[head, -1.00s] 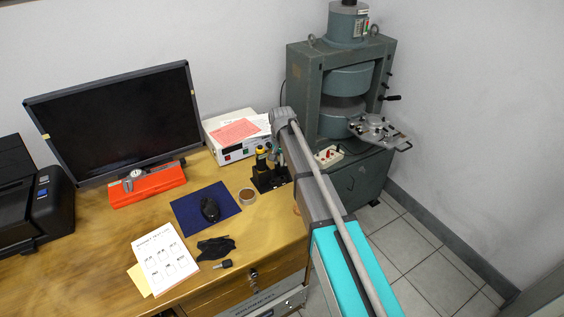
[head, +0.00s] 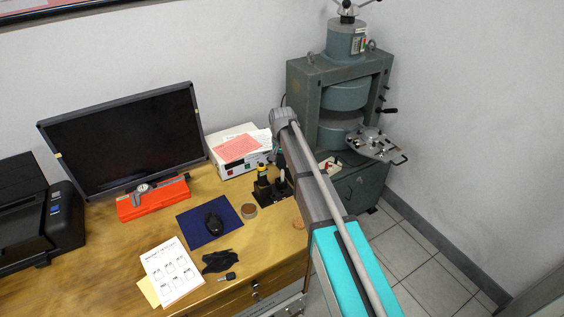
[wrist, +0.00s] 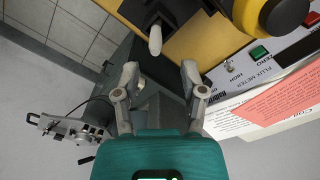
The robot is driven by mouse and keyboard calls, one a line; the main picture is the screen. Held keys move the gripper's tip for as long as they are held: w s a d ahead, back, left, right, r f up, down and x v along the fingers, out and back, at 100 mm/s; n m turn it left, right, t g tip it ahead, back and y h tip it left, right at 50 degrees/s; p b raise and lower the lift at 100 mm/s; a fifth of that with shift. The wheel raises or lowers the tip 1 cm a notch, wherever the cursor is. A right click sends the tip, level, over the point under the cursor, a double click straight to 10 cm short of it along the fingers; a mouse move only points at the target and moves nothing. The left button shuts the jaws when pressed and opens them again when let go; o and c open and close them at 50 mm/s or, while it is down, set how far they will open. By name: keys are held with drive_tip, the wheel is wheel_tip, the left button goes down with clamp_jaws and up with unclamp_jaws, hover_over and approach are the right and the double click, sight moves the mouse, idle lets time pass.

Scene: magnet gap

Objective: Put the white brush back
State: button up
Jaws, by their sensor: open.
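In the wrist view a white rounded-ended piece (wrist: 155,40) stands in a black holder (wrist: 176,12). It may be the white brush, but only its end shows clearly. My gripper (wrist: 160,75) is open and empty. The white end lies ahead of the fingertips, roughly in line with the space between them, and appears apart from both fingers. In the head view the black holder (head: 270,192) stands on the desk near its right edge, with a yellow-topped tool (head: 262,170) in it. My arm partly covers that area, and the gripper is mostly hidden there.
A white flux meter box (head: 240,152) with pink paper stands behind the holder. A roll of tape (head: 249,211), blue mat (head: 208,217), mouse and black cloth lie to the left. A green magnet press (head: 338,120) with a protruding plate (head: 372,143) stands right of the desk.

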drive_tip(key=shift+r+p, duration=2.35)
drive_tip(key=shift+r, duration=0.25)
drive_tip(key=s+d+n, duration=0.2)
drive_tip(key=s+d, duration=2.1)
drive_tip(key=s, duration=0.3)
